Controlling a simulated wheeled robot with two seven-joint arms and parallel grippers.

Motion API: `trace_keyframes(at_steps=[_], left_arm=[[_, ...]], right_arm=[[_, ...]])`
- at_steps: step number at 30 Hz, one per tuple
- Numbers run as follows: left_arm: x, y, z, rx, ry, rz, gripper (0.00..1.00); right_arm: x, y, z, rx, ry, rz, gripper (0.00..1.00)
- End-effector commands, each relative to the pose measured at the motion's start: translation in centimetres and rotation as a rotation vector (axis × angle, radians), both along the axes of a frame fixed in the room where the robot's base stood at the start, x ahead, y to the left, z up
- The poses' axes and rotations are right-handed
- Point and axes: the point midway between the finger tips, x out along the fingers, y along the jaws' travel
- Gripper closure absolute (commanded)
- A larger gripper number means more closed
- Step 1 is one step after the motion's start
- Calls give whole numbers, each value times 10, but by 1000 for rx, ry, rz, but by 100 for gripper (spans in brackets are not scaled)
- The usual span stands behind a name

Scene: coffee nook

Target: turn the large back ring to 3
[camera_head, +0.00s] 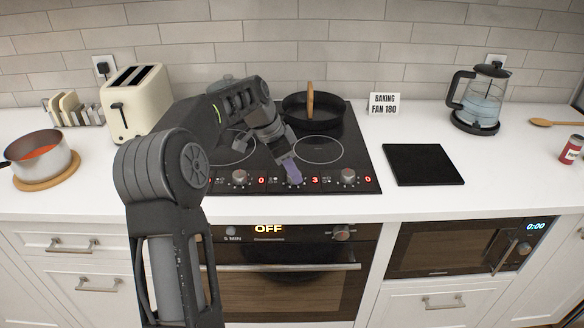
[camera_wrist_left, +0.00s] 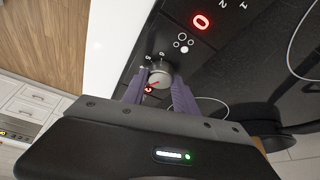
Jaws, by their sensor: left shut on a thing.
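The black cooktop (camera_head: 361,172) has a row of silver knobs along its front edge. My left gripper (camera_head: 292,174) is over the middle knob, with its purple fingers pointing down. In the left wrist view the gripper (camera_wrist_left: 170,92) is shut on this knob (camera_wrist_left: 160,76), one finger on each side. A red mark shows on the knob's face. The red display (camera_head: 315,180) just right of it reads 3. The left knob (camera_head: 239,177) and right knob (camera_head: 348,175) are free, and their displays read 0. My right gripper is not in view.
A black pan (camera_head: 332,115) with a wooden handle sits at the back right of the cooktop. The oven (camera_head: 290,285) below shows OFF.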

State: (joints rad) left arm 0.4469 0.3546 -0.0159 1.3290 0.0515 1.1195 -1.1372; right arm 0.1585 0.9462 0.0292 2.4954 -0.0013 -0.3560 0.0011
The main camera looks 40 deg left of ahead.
Motion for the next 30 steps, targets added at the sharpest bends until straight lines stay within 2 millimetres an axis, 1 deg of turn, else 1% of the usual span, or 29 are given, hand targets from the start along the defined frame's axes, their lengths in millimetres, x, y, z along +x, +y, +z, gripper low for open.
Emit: trace_keyframes(at_steps=[6, 17, 18, 26, 30], left_arm=[[0, 1, 0, 1, 2, -49, 100], [0, 1, -1, 2, 2, -55, 100], [0, 1, -1, 2, 2, -55, 65], [0, 0, -1, 1, 2, -54, 44], [0, 0, 0, 1, 2, -54, 44]], right_arm=[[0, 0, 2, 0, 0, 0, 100], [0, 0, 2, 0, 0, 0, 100], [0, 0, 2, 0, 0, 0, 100], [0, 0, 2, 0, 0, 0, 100], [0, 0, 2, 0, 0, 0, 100]])
